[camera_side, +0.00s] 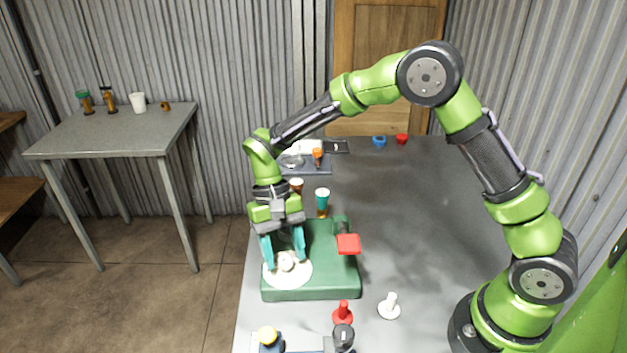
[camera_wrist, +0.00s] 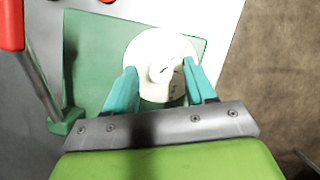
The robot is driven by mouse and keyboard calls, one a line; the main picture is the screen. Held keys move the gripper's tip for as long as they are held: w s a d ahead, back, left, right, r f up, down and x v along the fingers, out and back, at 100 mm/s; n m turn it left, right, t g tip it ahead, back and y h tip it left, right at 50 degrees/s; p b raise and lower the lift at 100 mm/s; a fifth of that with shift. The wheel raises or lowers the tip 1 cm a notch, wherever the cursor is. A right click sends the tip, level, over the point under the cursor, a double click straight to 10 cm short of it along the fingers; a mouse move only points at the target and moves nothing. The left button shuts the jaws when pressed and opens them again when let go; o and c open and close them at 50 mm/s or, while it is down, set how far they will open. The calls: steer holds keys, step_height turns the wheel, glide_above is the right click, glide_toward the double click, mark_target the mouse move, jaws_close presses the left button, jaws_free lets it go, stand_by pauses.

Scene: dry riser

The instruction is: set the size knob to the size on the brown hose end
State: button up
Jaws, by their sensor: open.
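The white size knob (camera_side: 286,261) sits on a round white dial (camera_side: 302,274) on top of a green machine (camera_side: 312,292). In the wrist view the knob (camera_wrist: 165,70) lies between my fingertips, above the dial (camera_wrist: 150,40); its marks are too small to read. My gripper (camera_side: 284,257) is open, its teal fingers pointing down on either side of the knob; I cannot tell whether they touch it. Behind the machine stand a teal-topped piece with a brown lower part (camera_side: 322,199) and a white-topped brown piece (camera_side: 297,185). I cannot tell which piece is the brown hose end.
A red-ended lever (camera_side: 348,244) rises from the machine's right side. A red piece (camera_side: 343,314) and a white piece (camera_side: 390,307) stand in front. A dark tray (camera_side: 316,170) lies behind. The grey table's right middle is clear. A side table (camera_side: 120,135) holds several small items.

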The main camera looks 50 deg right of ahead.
steer(key=v, duration=1.7)
steer(key=shift+w+f, duration=0.1)
steer(key=shift+d, duration=0.1)
steer(key=s+d+r+t, duration=0.1)
steer(key=s+d+t, duration=0.3)
steer(key=s, duration=0.6)
steer(key=s+d+r+t, duration=0.2)
steer(key=s+d+t, duration=0.3)
steer(key=s, duration=0.6)
steer(key=shift+t, duration=1.1)
